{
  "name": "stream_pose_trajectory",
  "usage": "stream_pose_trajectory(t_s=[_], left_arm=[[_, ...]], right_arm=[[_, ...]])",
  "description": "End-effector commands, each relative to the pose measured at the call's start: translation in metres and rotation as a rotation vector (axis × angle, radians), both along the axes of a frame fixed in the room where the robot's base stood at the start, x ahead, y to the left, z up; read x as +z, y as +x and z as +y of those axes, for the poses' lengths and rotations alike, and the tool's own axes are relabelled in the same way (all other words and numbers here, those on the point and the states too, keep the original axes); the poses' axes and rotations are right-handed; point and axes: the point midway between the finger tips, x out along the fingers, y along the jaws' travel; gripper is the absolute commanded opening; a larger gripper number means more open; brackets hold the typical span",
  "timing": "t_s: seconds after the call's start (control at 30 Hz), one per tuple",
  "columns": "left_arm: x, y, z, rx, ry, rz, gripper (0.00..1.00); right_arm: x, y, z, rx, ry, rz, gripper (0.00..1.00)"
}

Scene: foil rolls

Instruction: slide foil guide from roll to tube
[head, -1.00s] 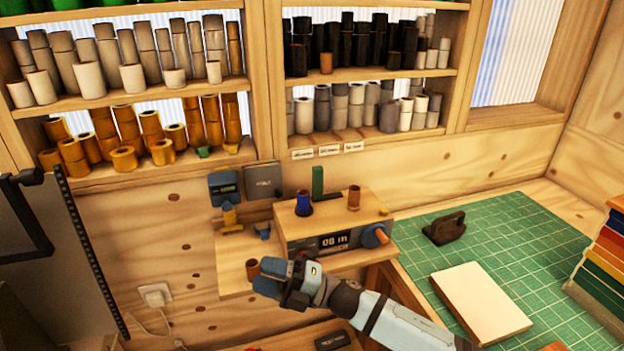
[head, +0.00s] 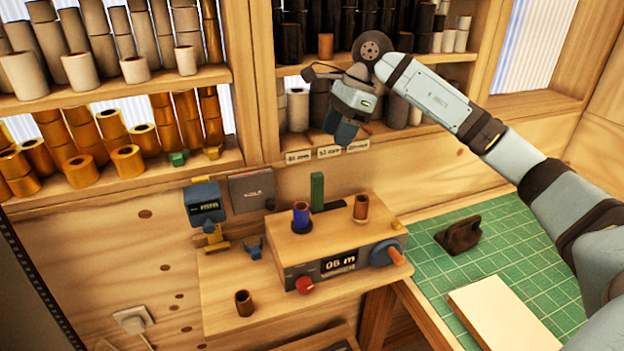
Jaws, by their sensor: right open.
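A wooden winder box (head: 290,240) has a blue roll (head: 301,215) upright at its left and a copper-brown tube (head: 361,206) upright at its right. A green upright piece (head: 318,190), which looks like the foil guide, stands behind and between them, nearer the blue roll, at a dark slot (head: 332,207). My right gripper (head: 343,131) hangs fingers down in front of the shelves, well above the winder and touching none of these. It is open, with nothing seen in it. My left gripper is out of view.
The winder's front has a display (head: 338,261), a red knob (head: 305,285) and a blue crank (head: 385,253). A brown tube (head: 244,303) stands on the bench at front left. Shelves of rolls rise behind. A dark tool (head: 459,235) lies on the green mat (head: 512,236).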

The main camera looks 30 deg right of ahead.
Motion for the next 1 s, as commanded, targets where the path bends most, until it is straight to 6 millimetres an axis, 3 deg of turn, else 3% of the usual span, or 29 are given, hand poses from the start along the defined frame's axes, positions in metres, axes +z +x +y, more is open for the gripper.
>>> stream_pose_trajectory(t_s=[0.17,0.6,0.8,1.0], left_arm=[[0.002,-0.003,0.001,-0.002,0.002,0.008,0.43],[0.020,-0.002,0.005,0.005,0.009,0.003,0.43],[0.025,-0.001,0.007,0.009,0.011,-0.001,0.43],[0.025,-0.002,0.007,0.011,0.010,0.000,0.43]], right_arm=[[-0.017,0.001,0.006,0.002,-0.004,0.005,0.48],[-0.099,0.009,0.041,0.001,-0.001,0.004,0.48],[-0.120,0.011,0.049,0.001,0.000,0.002,0.48],[-0.126,0.012,0.051,0.000,-0.001,0.001,0.48]])
